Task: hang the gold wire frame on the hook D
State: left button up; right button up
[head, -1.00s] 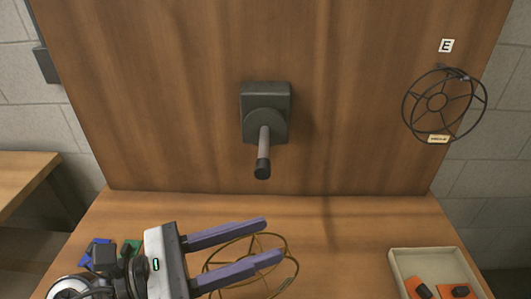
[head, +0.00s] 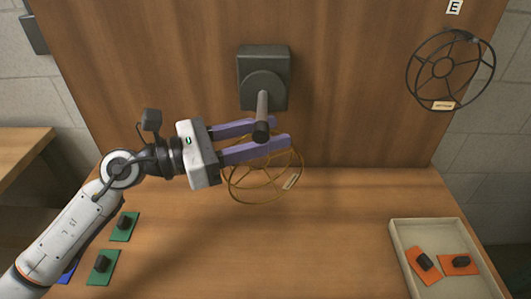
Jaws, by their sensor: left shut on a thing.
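The gold wire frame (head: 262,184) is a round wire form with a small pale tag, held up in front of the wooden board. My left gripper (head: 283,132) comes in from the left with its purple fingers shut on the frame, which hangs below and between them. A grey hook (head: 262,120) with a black tip sticks out from a dark block on the board; its tip overlaps the fingers in the picture. No letter D is visible by it. I cannot tell whether the frame touches the hook. My right gripper is not in view.
A black wire frame (head: 450,70) hangs at the right under a label E (head: 454,7). A pale tray (head: 398,240) with orange pieces stands at the right of the table. Green pieces (head: 124,227) lie at the left under my arm. The table's middle is clear.

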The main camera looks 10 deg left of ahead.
aim_at(273, 131)
pick_arm(q)
jog(key=shift+w+a+r, duration=0.15)
jog(key=shift+w+a, duration=0.05)
jog(key=shift+w, duration=0.9)
jog(key=shift+w+f, duration=0.2)
jog(key=shift+f, duration=0.8)
notch_tip(273, 131, down, 4)
jog(key=shift+f+b, duration=0.15)
jog(key=shift+b, duration=0.2)
jog(key=shift+w+a+f, duration=0.1)
jog(key=shift+w+f, duration=0.05)
jog(key=shift+f, duration=0.3)
jog(key=shift+f, duration=0.1)
jog(key=shift+f, duration=0.15)
jog(key=o, duration=1.1)
